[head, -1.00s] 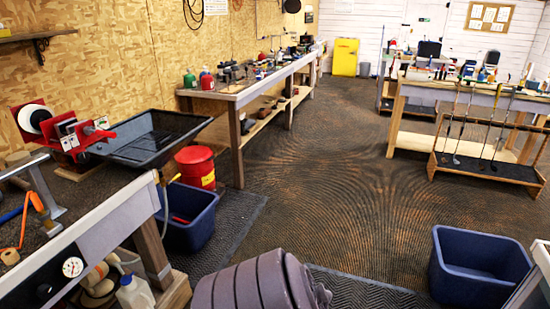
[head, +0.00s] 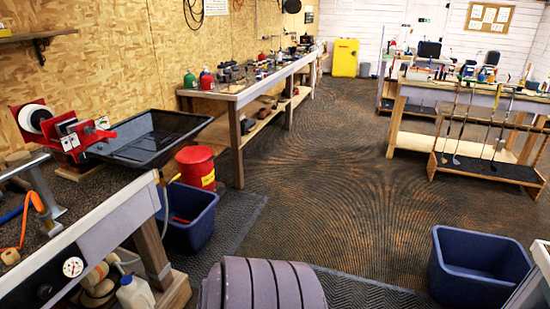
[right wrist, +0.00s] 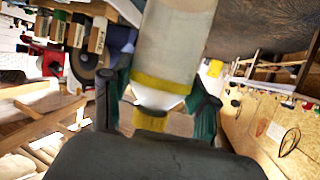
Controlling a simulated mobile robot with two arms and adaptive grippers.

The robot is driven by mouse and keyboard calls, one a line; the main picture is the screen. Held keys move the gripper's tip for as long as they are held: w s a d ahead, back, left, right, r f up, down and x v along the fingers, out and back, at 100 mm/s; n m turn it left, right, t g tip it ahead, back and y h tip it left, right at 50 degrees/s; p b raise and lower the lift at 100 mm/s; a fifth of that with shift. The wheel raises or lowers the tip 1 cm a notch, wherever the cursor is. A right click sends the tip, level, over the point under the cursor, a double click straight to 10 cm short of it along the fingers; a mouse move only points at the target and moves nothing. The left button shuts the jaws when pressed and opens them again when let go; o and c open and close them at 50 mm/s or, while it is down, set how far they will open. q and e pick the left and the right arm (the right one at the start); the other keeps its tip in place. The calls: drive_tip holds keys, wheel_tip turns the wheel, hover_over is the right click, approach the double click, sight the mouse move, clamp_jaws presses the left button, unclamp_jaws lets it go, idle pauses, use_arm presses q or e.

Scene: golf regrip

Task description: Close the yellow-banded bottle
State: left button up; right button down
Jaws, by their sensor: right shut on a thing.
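The yellow-banded bottle (right wrist: 174,42) fills the top middle of the right wrist view. Its body is pale and translucent, with a yellow band (right wrist: 164,90) above a white shoulder and a yellow piece (right wrist: 150,118) at its lower end in the picture. I cannot tell whether that piece is a lid or part of the neck. My right gripper (right wrist: 157,108) is shut on the bottle, with dark and green fingers on both sides of it. Neither gripper shows in the head view, and I cannot pick out a separate cap.
A long workbench (head: 236,95) with small items runs along the left wall. A near bench (head: 115,220) is at the lower left. Blue bins stand at left (head: 190,225) and right (head: 480,270). A club rack (head: 485,165) is at right. The middle floor is clear.

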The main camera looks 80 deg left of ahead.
idle(0.4)
drive_tip(key=w+d+r+m+t+h, duration=0.1)
drive_tip(key=d+m+h, duration=0.3)
drive_tip(key=d, duration=0.3)
drive_tip(key=w+d+r+m+t+h, duration=0.1)
drive_tip(key=d+m+t+h, duration=0.1)
drive_tip(key=d+m+h, duration=0.2)
drive_tip(key=d, duration=0.3)
drive_tip(key=shift+h, duration=0.4)
